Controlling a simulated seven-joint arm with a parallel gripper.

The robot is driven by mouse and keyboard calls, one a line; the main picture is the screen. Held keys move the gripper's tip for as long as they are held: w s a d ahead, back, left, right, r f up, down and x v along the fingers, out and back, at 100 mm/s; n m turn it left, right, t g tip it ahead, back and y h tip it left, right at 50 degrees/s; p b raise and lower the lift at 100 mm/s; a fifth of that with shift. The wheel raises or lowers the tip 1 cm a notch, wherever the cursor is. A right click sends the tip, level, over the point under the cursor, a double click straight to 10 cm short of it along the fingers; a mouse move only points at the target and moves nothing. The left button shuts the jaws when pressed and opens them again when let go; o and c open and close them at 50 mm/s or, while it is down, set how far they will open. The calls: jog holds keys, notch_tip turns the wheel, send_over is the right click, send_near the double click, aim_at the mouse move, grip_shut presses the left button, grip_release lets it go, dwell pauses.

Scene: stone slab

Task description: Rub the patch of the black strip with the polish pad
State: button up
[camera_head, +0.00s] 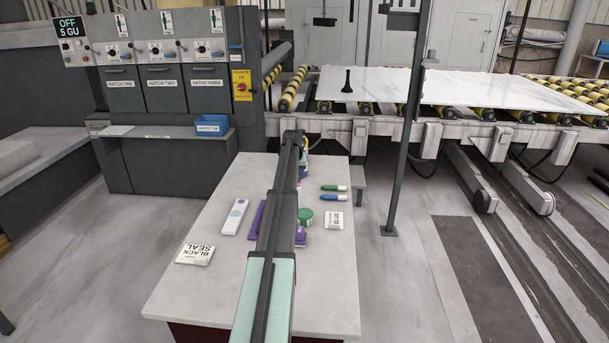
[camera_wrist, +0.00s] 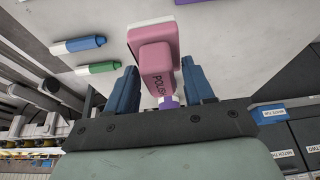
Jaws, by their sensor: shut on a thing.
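In the head view my arm covers most of the gripper and pad. A narrow dark shape (camera_head: 347,82) shows on the white slab (camera_head: 450,88); I cannot tell whether it is the black strip. I cannot make out a patch on it.
The table (camera_head: 210,290) holds a "BLACK SEAL" card (camera_head: 195,254), a white remote-like item (camera_head: 235,216), a green-lidded jar (camera_head: 305,217), a white box (camera_head: 334,220), and green (camera_head: 334,188) and blue (camera_head: 333,197) markers. A dark post (camera_head: 404,140) stands before the slab's roller bed.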

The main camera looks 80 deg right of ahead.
jog(key=w+a, duration=0.5)
jog(key=w, duration=0.9)
jog(key=shift+s+a+f+m+g+y, duration=0.2)
jog(key=shift+s+a+f+m+g, duration=0.5)
jog(key=shift+m, duration=0.9)
jog(key=shift+s+a+f+m+g+y, duration=0.2)
jog(key=shift+s+a+f+m+g, duration=0.2)
jog(key=shift+s+f+m, duration=0.9)
jog(key=shift+s+a+f+m+g+y, duration=0.25)
jog(key=shift+a+f+m+g, duration=0.3)
jog(key=shift+m, duration=1.35)
jog(key=shift+f, duration=1.05)
jog(key=shift+a+f, duration=0.1)
jog(key=shift+a, duration=3.55)
jog(key=shift+d+r, duration=0.15)
jog(key=shift+d, duration=1.7)
jog(key=shift+d+r, duration=0.1)
jog(key=shift+d, duration=1.75)
jog(key=shift+a+f, duration=0.2)
jog(key=shift+a, duration=1.8)
